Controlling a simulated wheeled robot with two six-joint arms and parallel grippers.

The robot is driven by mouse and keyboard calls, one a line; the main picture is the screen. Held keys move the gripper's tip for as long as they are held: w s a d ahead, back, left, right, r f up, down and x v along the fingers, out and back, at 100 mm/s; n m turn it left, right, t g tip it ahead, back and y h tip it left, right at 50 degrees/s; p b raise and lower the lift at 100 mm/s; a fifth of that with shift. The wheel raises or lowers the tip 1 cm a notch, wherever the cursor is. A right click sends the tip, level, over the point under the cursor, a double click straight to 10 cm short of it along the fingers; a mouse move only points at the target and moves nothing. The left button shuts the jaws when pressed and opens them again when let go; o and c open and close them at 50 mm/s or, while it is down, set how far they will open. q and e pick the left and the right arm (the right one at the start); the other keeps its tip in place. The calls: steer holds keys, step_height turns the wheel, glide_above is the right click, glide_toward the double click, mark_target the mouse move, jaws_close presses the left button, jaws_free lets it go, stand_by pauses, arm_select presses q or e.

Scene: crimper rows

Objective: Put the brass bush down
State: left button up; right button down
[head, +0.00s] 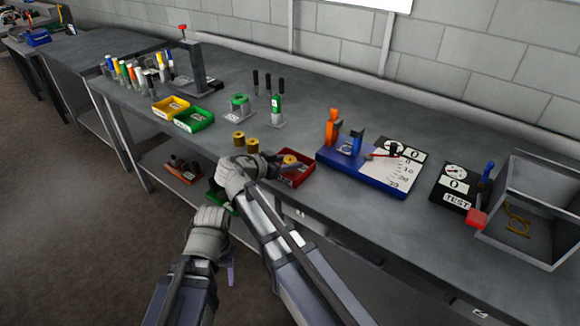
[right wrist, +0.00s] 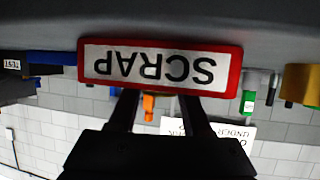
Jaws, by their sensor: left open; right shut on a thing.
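My right gripper (head: 280,161) is shut on a brass bush (head: 290,159), at the red tray (head: 306,179) near the bench's front edge. I cannot tell whether the bush touches the tray floor. In the right wrist view, the tray's SCRAP label (right wrist: 160,63) appears upside down. The finger ends and the held bush are hidden behind it there. Two more brass bushes (head: 238,139) stand on the bench left of the tray. My left gripper (head: 208,220) is open and low in front of the bench, away from the bushes; its fingers are hard to make out.
A blue gauge base (head: 365,180) stands right of the red tray, with a TEST panel (head: 456,187) and a grey bin (head: 530,245) further right. Green (head: 195,122) and yellow (head: 165,110) trays stand to the left. Bare bench lies behind the red tray.

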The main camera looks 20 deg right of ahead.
steer(key=shift+f, duration=0.1)
steer(key=shift+c, duration=1.7)
jaws_free()
arm_select(q)
steer(key=shift+r, duration=0.2)
arm_select(e)
steer(key=shift+r, duration=0.3)
